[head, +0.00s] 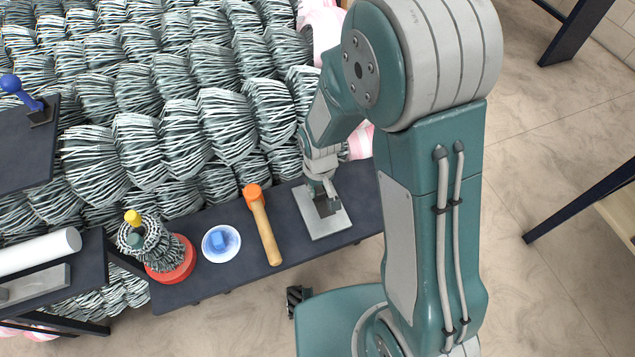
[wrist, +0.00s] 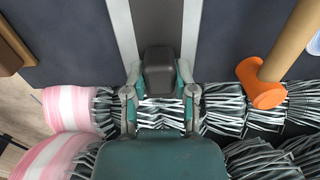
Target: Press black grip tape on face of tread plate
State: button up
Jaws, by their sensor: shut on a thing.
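The tread plate (head: 331,226) is a light grey rectangle lying flat on the dark bench. In the wrist view it runs up from my gripper as a pale strip (wrist: 121,28) with a broad dark band, the black grip tape (wrist: 157,28), along its middle. In the wrist view my gripper (wrist: 160,88) is shut on a dark block with rounded edges (wrist: 159,72), which overlaps the near part of the tape. I cannot tell whether the block touches it.
An orange-headed mallet (head: 265,232) lies just left of the plate. Further left are a white dish with a blue piece (head: 221,243) and a red-based spool (head: 172,262). Bundled wire mesh rolls (head: 180,140) crowd behind the bench (head: 220,282).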

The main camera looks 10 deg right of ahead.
aim_at(321, 199)
jog(key=shift+d+f, duration=0.45)
jog(key=shift+f, duration=0.7)
jog(key=shift+a+f, duration=0.2)
jog(key=shift+f, duration=0.4)
jog(key=shift+a+f, duration=0.2)
jog(key=shift+f, duration=0.4)
jog(key=shift+d+f, duration=0.1)
jog(key=shift+d, duration=0.2)
jog(key=shift+a+f, duration=0.1)
jog(key=shift+a, duration=0.05)
jog(key=o, duration=1)
jog(key=shift+c, duration=0.2)
